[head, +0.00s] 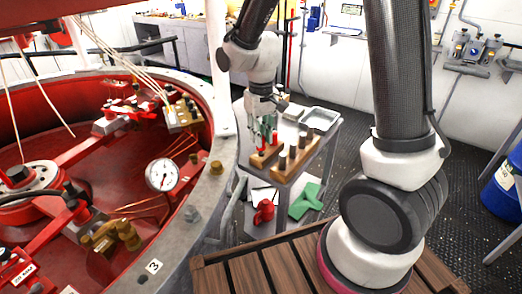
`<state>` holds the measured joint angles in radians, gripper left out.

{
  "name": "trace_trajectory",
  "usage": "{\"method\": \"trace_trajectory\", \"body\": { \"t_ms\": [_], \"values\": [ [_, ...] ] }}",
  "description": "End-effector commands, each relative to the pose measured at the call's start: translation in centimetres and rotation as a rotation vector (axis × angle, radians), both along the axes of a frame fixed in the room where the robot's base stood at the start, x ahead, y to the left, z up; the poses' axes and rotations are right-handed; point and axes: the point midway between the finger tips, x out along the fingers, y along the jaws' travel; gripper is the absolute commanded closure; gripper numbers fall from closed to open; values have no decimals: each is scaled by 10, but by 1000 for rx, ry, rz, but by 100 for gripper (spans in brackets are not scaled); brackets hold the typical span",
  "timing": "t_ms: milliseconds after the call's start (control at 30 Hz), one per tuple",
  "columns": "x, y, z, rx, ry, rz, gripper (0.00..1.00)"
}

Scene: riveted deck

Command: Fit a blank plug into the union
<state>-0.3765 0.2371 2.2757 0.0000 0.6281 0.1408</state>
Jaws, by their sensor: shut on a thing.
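My gripper (268,128) points down over the wooden rack (283,176) on the small cart. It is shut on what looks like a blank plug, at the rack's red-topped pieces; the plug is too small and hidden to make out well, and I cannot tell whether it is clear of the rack. Dark upright plugs (292,153) stand in the rack to the right of the gripper. Brass fittings (122,234) sit in the red well at the lower left, and more brass fittings (182,116) sit near its far right rim. I cannot tell which one is the union.
The round red well (60,180) with its grey flange (222,150) fills the left. A pressure gauge (162,175) stands inside it. The cart also holds a metal tray (320,119), with a green item (305,200) and red item (263,211) lower down. A blue drum (502,190) stands right.

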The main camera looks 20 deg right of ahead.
Motion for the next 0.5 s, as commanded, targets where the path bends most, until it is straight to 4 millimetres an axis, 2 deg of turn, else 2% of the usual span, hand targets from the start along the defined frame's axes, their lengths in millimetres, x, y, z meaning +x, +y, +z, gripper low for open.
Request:
{"method": "trace_trajectory", "body": {
  "t_ms": [500],
  "values": [
    [0,0,20,0,-1,0,100]
  ]
}}
